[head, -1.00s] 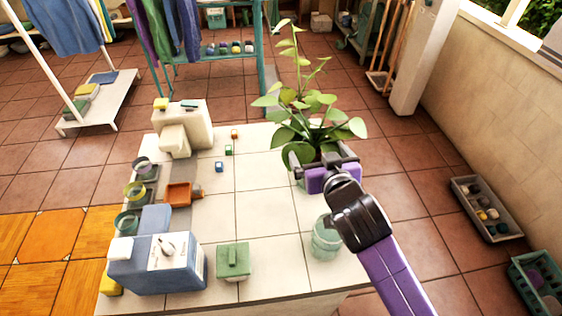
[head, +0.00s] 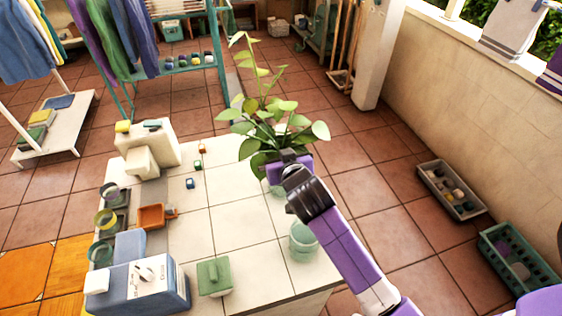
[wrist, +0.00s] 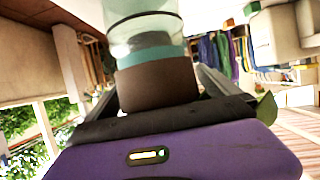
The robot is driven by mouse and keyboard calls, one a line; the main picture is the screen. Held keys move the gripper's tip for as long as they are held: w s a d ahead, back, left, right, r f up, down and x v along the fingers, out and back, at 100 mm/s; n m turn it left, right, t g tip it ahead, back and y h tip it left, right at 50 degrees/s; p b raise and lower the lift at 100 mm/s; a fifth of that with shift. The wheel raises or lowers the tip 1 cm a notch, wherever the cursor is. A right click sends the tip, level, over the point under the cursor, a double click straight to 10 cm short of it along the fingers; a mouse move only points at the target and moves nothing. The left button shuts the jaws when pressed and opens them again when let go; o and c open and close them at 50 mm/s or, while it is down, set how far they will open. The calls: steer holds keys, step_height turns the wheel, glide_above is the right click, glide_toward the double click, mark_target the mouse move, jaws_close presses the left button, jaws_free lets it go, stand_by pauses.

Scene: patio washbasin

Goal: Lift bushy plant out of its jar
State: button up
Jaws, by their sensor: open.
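The bushy plant (head: 262,128) stands upright with broad green leaves at the far right of the tiled table. Its pale green glass jar (head: 275,187) shows partly below it, behind my gripper. My gripper (head: 287,157) is at the base of the leaves; its fingertips are mostly hidden there. In the wrist view, which looks upside down, the clear jar (wrist: 145,35) with a teal band is at the top. A brown cylindrical plant base (wrist: 158,83) lies between the open fingers of my gripper (wrist: 155,98). I cannot tell whether either finger touches it.
A second greenish jar (head: 303,242) stands nearer on the table's right side. A green box (head: 214,277), a blue-white box (head: 140,284), an orange tray (head: 151,216) and a cream dispenser (head: 148,150) are further left. The table's middle is clear. A wall (head: 455,95) runs along the right.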

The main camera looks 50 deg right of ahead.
steer(key=c, duration=1.6)
steer(key=shift+r, duration=0.1)
steer(key=shift+c, duration=0.7)
